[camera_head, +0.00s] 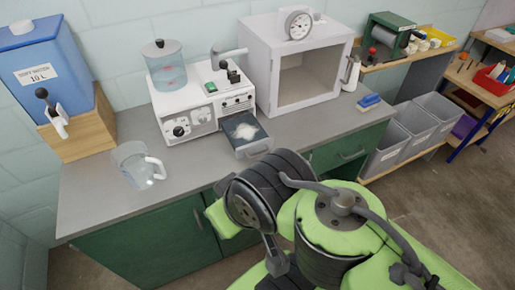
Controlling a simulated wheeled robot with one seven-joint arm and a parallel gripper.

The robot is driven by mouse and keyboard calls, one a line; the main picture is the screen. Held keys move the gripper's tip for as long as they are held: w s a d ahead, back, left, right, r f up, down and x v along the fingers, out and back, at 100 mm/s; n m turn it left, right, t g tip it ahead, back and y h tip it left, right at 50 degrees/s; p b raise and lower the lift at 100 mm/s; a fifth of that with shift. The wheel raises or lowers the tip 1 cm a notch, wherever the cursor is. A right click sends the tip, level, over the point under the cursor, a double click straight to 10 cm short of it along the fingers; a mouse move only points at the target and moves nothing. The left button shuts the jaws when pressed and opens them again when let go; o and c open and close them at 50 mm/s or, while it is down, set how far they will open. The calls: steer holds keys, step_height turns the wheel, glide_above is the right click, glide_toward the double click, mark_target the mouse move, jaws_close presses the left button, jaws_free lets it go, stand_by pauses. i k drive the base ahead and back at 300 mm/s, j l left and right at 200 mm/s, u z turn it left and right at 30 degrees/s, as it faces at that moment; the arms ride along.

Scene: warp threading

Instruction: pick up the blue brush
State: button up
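The blue brush (370,100) lies on the grey worktop (308,125) near its right end, to the right of the white cabinet. It is small in the picture, and nothing covers it. My green and black arm fills the lower right of the view, in front of the counter and apart from the brush. My gripper does not show, so I cannot see its fingers or whether it holds anything.
The open-fronted white cabinet (283,60) and a pale bottle (350,73) stand close left of the brush. A white machine (190,105) with an open drawer (247,133) and a clear jug (137,165) are further left. Grey bins (415,125) stand right of the counter.

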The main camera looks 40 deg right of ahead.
mark_target(371, 101)
steer(key=z, duration=2.3)
